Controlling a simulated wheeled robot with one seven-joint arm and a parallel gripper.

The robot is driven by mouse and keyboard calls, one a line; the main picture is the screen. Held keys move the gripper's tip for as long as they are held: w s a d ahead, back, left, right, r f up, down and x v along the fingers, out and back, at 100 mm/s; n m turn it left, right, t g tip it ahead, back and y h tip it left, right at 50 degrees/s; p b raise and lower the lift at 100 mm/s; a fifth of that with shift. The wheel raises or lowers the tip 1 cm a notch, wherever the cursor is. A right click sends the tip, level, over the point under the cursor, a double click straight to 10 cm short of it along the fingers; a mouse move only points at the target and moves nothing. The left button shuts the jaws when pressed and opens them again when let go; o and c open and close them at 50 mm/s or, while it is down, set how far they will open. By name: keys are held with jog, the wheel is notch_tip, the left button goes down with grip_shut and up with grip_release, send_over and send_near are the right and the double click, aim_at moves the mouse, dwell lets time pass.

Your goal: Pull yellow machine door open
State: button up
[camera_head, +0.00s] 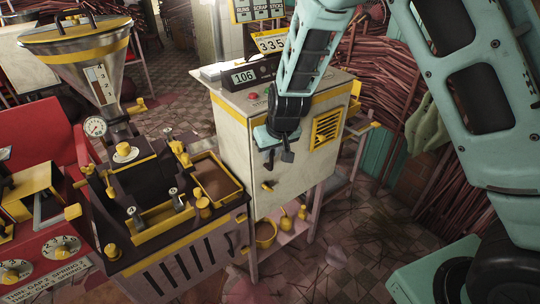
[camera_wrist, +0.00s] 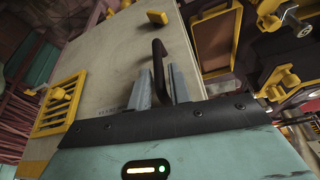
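The cream machine (camera_head: 233,145) with yellow trim stands in the middle of the head view. Its front door panel (camera_head: 290,190) looks flush with the body. A small yellow knob (camera_head: 267,187) sits low on the panel; a yellow knob also shows in the wrist view (camera_wrist: 157,17). A dark bar handle (camera_wrist: 159,53) stands out from the panel in the wrist view. My gripper (camera_head: 278,158) is at the panel, pointing down. In the wrist view its two grey fingers (camera_wrist: 161,86) are apart, one on each side of the handle. Contact with the handle is unclear.
A yellow vent grille (camera_head: 327,128) is on the machine's right side. A dark extruder with a metal hopper (camera_head: 85,60) and a yellow-rimmed tray (camera_head: 217,178) stands close on the left. Bundled sticks (camera_head: 385,65) fill the right background. Patterned floor (camera_head: 340,235) lies open in front.

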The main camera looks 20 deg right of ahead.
jog(key=shift+x, duration=1.2)
grip_shut()
jog(key=shift+s, duration=0.1)
